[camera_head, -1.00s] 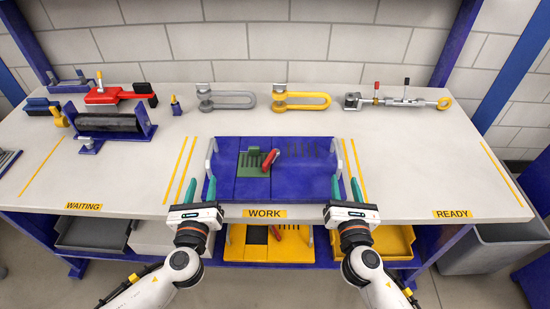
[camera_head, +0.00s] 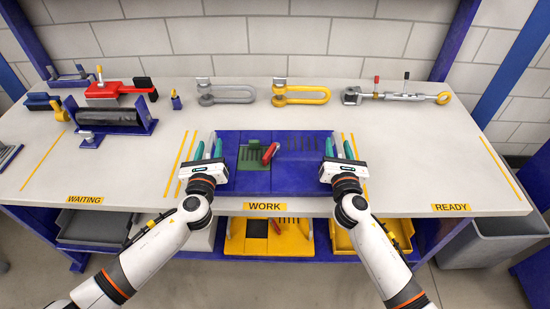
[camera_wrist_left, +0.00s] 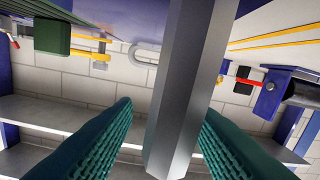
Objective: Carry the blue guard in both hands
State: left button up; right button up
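The blue guard (camera_head: 290,180) lies flat at the middle of the table, above the WORK label. A green slotted piece (camera_head: 252,158) and a red-handled part (camera_head: 270,153) show on its upper face. A grey upright bar stands at each short side of it. My left gripper (camera_head: 207,149) is at its left side with fingers apart. In the left wrist view the grey bar (camera_wrist_left: 190,85) passes between the green fingers, with a gap on the left finger's side. My right gripper (camera_head: 339,148) is at the right side, fingers apart around the right bar, partly hidden.
A black roller in a blue stand (camera_head: 110,118), a red tool (camera_head: 115,92), a grey shackle (camera_head: 225,94), a yellow shackle (camera_head: 300,95) and a turnbuckle (camera_head: 395,97) lie along the back. The table (camera_head: 425,160) is clear towards the READY label (camera_head: 451,207).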

pick_arm(q)
jog(key=shift+w, duration=0.65)
pick_arm(e)
jog(key=shift+w, duration=0.65)
pick_arm(q)
jog(key=shift+c, duration=0.6)
pick_arm(e)
jog(key=shift+c, duration=0.6)
pick_arm(q)
grip_shut()
pick_arm(e)
grip_shut()
pick_arm(q)
jog(key=shift+r, duration=0.1)
